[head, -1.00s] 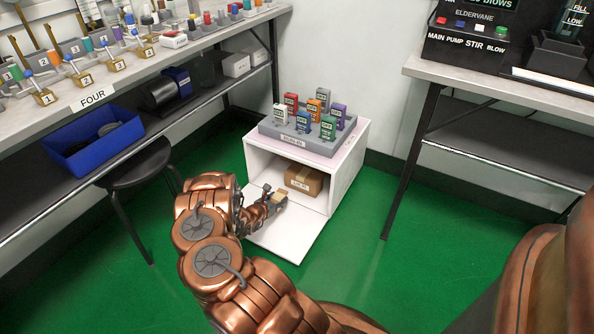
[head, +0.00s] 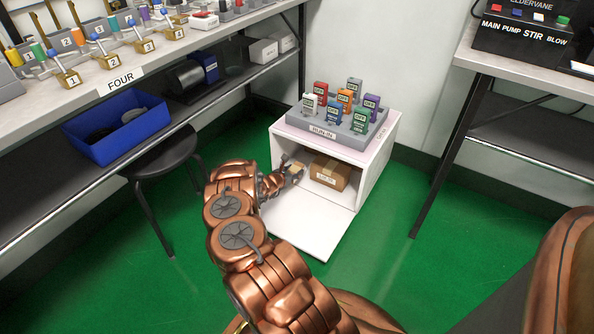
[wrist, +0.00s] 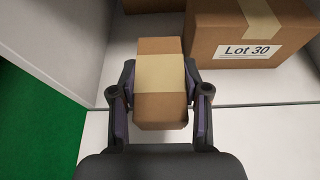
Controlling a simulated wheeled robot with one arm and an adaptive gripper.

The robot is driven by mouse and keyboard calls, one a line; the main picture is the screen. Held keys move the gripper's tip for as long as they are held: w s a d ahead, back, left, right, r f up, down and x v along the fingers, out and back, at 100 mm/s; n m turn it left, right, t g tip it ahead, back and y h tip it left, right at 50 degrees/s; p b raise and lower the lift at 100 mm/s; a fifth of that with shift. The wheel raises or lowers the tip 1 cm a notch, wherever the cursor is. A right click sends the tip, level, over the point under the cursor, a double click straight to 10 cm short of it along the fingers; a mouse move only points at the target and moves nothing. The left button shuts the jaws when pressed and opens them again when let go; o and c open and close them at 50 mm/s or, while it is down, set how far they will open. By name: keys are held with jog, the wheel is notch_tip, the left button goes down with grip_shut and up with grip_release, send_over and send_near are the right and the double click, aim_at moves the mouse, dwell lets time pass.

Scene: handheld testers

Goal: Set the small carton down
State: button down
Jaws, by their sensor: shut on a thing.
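The small carton (wrist: 160,108) is plain brown cardboard with a pale tape band. My gripper (wrist: 160,100) is shut on it, one finger on each side. In the head view the small carton (head: 297,167) shows at the tip of my gripper (head: 291,174), at the open front of the white cabinet (head: 367,178). In the wrist view its far end reaches over the cabinet floor, left of the larger box. I cannot tell whether its underside touches the floor.
A larger taped box labelled Lot 30 (head: 329,172) stands inside the cabinet on the right. The lowered white door (head: 308,222) lies in front. A grey rack (head: 312,127) of coloured testers sits on top. A black stool (head: 160,153) stands to the left.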

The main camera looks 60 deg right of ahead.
aim_at(296, 162)
jog(key=w+d+b, duration=0.1)
jog(key=d, duration=0.1)
jog(key=w+d+b, duration=0.1)
jog(key=d, duration=0.1)
jog(key=w+d+b, duration=0.1)
jog(key=d, duration=0.1)
jog(key=shift+f, duration=0.35)
notch_tip(296, 162, down, 4)
jog(key=b, duration=0.2)
jog(key=shift+d+r+b, duration=0.1)
jog(key=shift+r+b, duration=0.1)
jog(key=shift+b, duration=0.2)
jog(key=shift+w+r, duration=0.1)
jog(key=shift+r, duration=0.05)
jog(key=c, duration=0.6)
grip_release()
jog(key=shift+f, duration=0.2)
jog(key=shift+o, duration=0.2)
